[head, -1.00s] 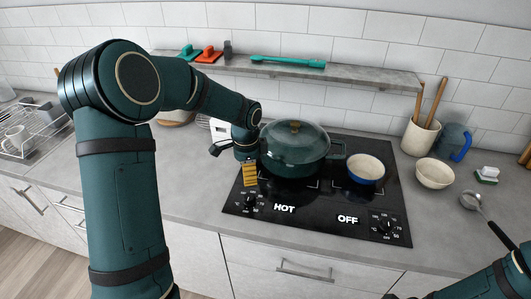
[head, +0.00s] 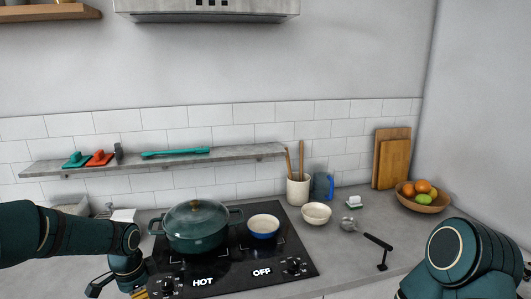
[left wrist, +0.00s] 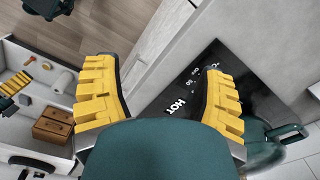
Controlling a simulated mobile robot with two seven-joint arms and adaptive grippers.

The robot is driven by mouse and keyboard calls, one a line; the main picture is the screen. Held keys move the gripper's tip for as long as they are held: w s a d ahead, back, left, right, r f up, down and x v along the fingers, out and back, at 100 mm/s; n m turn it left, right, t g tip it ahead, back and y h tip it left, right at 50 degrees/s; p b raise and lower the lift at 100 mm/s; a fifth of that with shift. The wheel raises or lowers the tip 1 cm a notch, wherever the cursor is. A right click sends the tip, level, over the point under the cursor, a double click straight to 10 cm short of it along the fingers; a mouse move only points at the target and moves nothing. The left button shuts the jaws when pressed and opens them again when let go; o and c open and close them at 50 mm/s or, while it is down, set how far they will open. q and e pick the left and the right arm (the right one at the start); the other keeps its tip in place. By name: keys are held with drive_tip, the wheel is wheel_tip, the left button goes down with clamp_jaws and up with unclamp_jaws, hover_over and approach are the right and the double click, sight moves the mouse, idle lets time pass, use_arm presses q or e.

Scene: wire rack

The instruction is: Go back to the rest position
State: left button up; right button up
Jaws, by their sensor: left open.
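My left gripper (head: 138,292) is at the bottom left of the head view, by the stove's front left corner and left of the green pot (head: 195,228). In the left wrist view my left gripper (left wrist: 155,72) has its yellow fingers wide apart with nothing between them. The front edge of the counter and the black stove (left wrist: 180,82) lie below them. My right arm shows at the lower right of the head view, its gripper out of that view. A small yellow ribbed piece (left wrist: 16,83) at the left of the left wrist view may be my right gripper; its state is unclear.
The lidded pot and a blue pan (head: 263,226) stand on the stove, marked HOT and OFF. To the right are a bowl (head: 316,213), a utensil crock (head: 298,190), a blue pitcher (head: 322,186), a ladle (head: 375,240) and a fruit bowl (head: 425,203). A shelf (head: 150,162) runs above.

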use_arm(q)
drive_tip(key=s+d+f+n+h+b, duration=0.1)
drive_tip(key=s+d+f+n+h, duration=0.1)
drive_tip(key=d+f, duration=0.5)
drive_tip(key=s+d+f+n+h+b, duration=0.1)
drive_tip(key=s+d+f+n, duration=0.15)
drive_tip(key=d+f, duration=0.45)
drive_tip(key=s+d+f+n+t, duration=0.1)
drive_tip(key=s+d+f+n, duration=0.2)
drive_tip(key=s+f+n, duration=0.1)
drive_tip(key=s+d+f+n+b, duration=0.1)
drive_tip(key=s+d+f+n, duration=0.2)
drive_tip(key=s, duration=0.4)
wheel_tip(320, 180, down, 2)
drive_tip(key=shift+s+d+f+n+t+h, duration=0.2)
drive_tip(key=shift+s+d+n+t+h, duration=0.15)
drive_tip(key=shift+d, duration=0.2)
use_arm(e)
wheel_tip(320, 180, down, 4)
drive_tip(key=shift+a+r, duration=0.1)
